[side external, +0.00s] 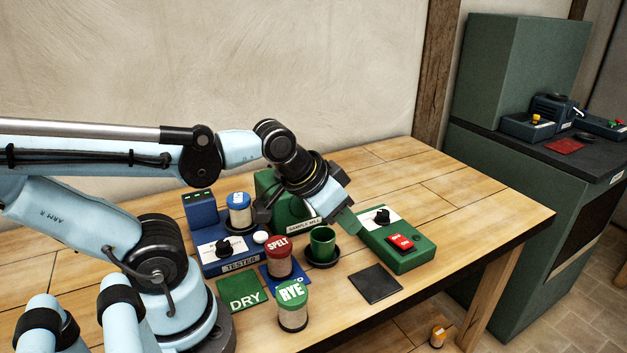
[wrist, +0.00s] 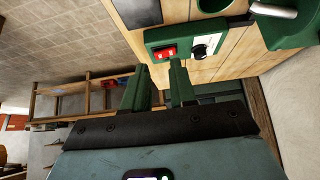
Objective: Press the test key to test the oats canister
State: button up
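The blue tester (side external: 240,266) stands on the bench left of centre, with a black knob (side external: 224,247) and a round white key (side external: 260,237) on its top. A blue-lidded canister (side external: 239,216) stands upright on the tester; its lid marking is too small to read, so I cannot confirm it is oats. A blue display block (side external: 199,207) with small green lights rises behind. My gripper (side external: 347,224) is up and right of the tester, above the bench near the green switch box (side external: 405,256). In the wrist view, my gripper (wrist: 157,78) has its green fingers apart with nothing between them.
SPELT (side external: 279,258) and RYE (side external: 292,305) canisters stand in front. A green cup (side external: 322,241) sits on a dark saucer. A green sample mill (side external: 270,190) is partly behind my arm. A DRY mat (side external: 241,293) and dark plate (side external: 375,284) lie flat. An orange-topped canister (side external: 437,337) is below the bench.

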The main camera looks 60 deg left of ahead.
grip_shut()
dwell(1.3)
